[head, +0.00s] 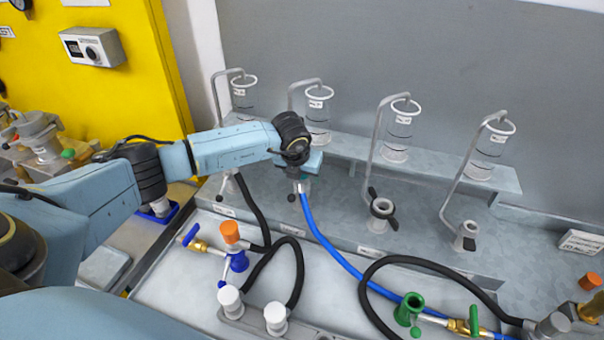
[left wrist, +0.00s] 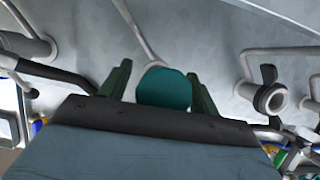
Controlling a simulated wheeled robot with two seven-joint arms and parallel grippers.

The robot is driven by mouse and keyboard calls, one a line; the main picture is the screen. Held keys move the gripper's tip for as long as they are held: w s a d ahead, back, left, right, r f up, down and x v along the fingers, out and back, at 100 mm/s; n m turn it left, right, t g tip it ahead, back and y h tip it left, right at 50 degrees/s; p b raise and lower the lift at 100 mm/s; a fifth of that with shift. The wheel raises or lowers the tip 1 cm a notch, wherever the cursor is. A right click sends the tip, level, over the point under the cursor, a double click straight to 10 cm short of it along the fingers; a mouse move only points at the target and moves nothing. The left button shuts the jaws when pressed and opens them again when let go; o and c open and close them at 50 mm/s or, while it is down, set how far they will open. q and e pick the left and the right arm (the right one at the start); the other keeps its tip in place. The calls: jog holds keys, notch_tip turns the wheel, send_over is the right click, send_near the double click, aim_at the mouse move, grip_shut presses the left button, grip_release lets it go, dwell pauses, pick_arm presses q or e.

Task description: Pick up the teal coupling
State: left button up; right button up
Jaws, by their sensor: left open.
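The teal coupling (left wrist: 164,88) shows in the left wrist view between the two dark green fingers of my left gripper (left wrist: 158,74). The fingers stand apart, with a gap visible on each side of it. In the head view my left gripper (head: 299,176) is at the station second from the left, over the upper end of a blue hose (head: 325,241). There the gripper mostly hides the coupling. How deep the coupling sits between the fingers is hard to tell. My right gripper is not in view.
A holder with a black handle (head: 382,208) stands right of the gripper. Black hoses (head: 297,264), an orange-capped valve (head: 230,233) and a green fitting (head: 409,309) lie in front. A yellow cabinet (head: 95,110) is at left.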

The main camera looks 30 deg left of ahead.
pick_arm(q)
jog(key=c, duration=1.2)
jog(key=shift+r, duration=0.1)
jog(key=shift+c, duration=0.2)
notch_tip(320, 180, up, 10)
jog(key=shift+b, duration=0.9)
